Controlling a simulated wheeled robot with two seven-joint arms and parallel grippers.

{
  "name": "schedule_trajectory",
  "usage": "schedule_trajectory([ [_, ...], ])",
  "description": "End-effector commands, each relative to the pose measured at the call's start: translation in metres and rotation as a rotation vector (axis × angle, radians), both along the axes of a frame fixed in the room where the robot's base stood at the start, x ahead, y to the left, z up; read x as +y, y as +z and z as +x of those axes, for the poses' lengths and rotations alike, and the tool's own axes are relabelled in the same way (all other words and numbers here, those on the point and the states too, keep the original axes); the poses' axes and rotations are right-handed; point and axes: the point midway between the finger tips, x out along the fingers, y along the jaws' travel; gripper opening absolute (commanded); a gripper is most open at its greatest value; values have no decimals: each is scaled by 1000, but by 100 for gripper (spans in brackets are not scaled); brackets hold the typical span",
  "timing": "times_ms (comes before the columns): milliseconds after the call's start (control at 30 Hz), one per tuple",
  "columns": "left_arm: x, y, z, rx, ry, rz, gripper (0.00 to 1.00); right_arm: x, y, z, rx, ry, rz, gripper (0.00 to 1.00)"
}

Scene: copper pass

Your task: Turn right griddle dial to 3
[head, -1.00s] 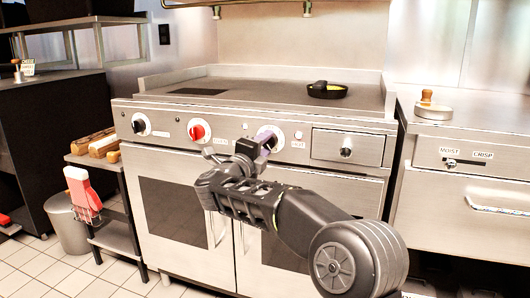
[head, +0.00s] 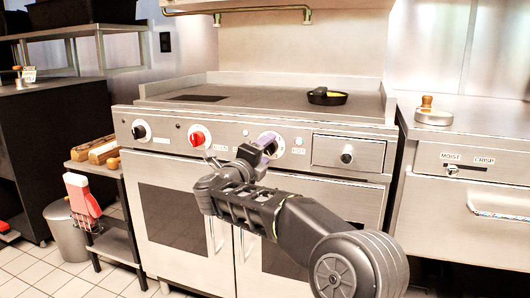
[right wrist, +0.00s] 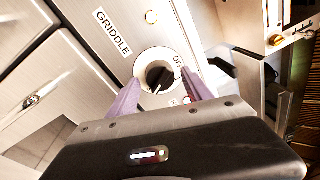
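The right griddle dial (head: 270,145) is a dark knob on a white round plate on the stove's front panel. In the head view my right gripper (head: 262,147) partly covers it. In the right wrist view the dial (right wrist: 158,77) shows between my gripper's two purple fingers (right wrist: 160,98), which are apart with the knob beyond their tips. The knob's pale pointer line is visible, with an OFF label beside the plate and a GRIDDLE label (right wrist: 113,32) nearby. The number 3 cannot be read. My left gripper is not in view.
A red dial (head: 198,137) and another dark dial (head: 140,131) sit left on the same panel. A small black pan (head: 327,97) stands on the griddle top. A drawer (head: 348,153) is right of the dial. A wire-basket shelf and bin stand at left.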

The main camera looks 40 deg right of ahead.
Motion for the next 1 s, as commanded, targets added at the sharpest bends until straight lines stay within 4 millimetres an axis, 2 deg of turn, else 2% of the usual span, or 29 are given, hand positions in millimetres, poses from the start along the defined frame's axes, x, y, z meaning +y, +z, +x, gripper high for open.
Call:
schedule_trajectory([
  [367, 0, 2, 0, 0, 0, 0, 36, 5, 1, -2, 1, 1, -1, 61],
  [800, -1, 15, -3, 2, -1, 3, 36, 60, -2, -32, 1, 3, 0, 61],
  [1000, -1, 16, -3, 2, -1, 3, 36, 69, -4, -38, 1, 0, 0, 61],
])
